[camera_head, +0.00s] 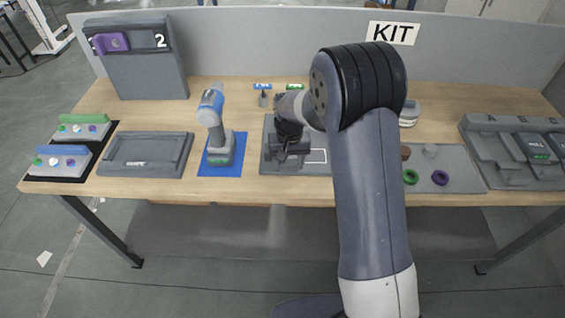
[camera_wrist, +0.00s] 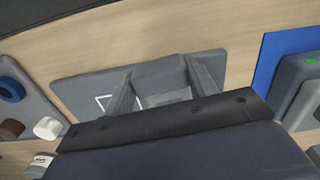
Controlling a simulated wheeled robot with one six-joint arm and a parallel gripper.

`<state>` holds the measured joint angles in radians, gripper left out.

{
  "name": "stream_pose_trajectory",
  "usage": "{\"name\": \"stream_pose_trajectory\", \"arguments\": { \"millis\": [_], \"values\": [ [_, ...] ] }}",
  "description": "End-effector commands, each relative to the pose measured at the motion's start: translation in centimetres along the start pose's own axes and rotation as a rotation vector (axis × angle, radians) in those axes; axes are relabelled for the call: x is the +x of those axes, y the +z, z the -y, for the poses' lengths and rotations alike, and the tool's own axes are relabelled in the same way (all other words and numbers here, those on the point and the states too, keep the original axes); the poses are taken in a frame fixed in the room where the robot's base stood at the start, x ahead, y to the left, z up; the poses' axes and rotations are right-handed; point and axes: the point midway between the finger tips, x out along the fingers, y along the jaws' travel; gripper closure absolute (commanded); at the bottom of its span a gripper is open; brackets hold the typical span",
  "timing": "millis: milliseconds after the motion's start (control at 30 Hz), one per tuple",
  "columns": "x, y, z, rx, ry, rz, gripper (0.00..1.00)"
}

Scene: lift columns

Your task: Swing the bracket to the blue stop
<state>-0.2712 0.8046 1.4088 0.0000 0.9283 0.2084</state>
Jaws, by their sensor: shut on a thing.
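My gripper (camera_head: 290,150) is low over a grey plate (camera_head: 268,166) at the middle of the table. In the wrist view, the two fingers of my gripper (camera_wrist: 160,78) stand either side of a grey block (camera_wrist: 160,66), apparently part of the bracket, and hold it. The block is much the same grey as the plate, so its outline is hard to tell. The arm and gripper hide much of it in the head view. A blue label (camera_head: 262,86) stands behind the plate, with a green label (camera_head: 294,86) to its right. I cannot make out a separate blue stop.
A blue-and-grey device (camera_head: 215,125) stands on a blue mat (camera_head: 233,165) just left of the plate. A grey tray (camera_head: 146,174) lies farther left. Green (camera_head: 410,177) and purple (camera_head: 440,178) rings lie to the right. An upright panel (camera_head: 145,75) stands at the back left.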

Motion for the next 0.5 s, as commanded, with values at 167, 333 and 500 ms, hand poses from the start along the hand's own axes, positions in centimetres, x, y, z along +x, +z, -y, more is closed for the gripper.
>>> {"name": "stream_pose_trajectory", "arguments": {
  "millis": [167, 333, 500],
  "values": [
    [0.2, -0.2, -3.0, -0.124, 0.000, -0.002, 0.86],
    [0.2, -0.9, -6.5, -0.279, 0.000, -0.001, 0.86],
    [0.1, -2.2, -9.8, -0.441, 0.000, -0.001, 0.86]
  ]
}}
